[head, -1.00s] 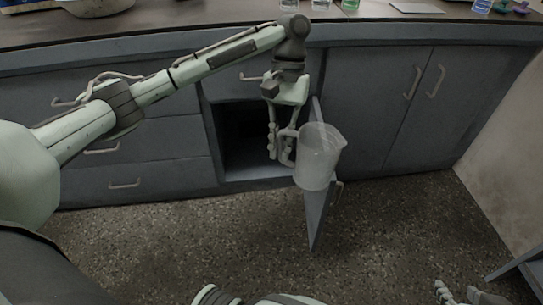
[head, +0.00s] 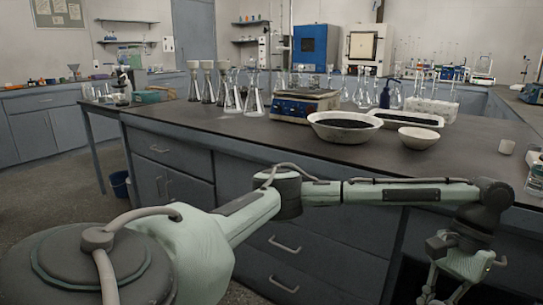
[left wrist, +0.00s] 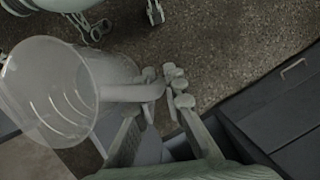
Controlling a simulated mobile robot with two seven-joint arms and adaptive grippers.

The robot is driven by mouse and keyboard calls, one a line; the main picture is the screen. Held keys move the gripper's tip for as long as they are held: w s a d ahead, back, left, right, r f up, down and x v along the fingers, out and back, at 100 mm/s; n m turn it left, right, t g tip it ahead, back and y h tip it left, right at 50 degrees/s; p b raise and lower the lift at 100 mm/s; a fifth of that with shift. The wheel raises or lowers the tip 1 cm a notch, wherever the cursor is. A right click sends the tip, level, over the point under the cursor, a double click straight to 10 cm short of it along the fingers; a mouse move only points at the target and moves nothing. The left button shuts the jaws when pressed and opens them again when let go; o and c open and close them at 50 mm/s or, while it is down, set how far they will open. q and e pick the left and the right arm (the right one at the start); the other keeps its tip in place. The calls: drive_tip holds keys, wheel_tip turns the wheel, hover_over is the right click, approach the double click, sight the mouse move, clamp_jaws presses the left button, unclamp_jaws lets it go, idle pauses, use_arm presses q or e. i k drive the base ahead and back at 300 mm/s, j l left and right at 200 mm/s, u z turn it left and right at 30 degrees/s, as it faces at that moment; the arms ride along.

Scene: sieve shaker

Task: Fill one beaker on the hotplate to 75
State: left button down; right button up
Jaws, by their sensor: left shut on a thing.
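My left gripper (left wrist: 168,88) is shut on the handle of a clear, graduated beaker (left wrist: 62,95) in the left wrist view. The beaker looks empty and hangs over the floor by the cabinet. In the head view the left gripper (head: 455,286) is at the lower right, cut off by the frame, and the beaker is out of frame. A device with a blue front and flat metal top (head: 303,105) stands on the bench; I cannot tell whether it is the hotplate. Parts of what looks like my right arm show at the top of the left wrist view, its jaw unclear.
Drawers (head: 285,247) face me below. The bench's front edge is mostly clear.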

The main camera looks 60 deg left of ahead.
sight(293, 79)
drive_tip(key=u, duration=1.2)
drive_tip(key=i+l+u, duration=0.15)
drive_tip(key=i, duration=0.3)
drive_tip(key=l, duration=0.1)
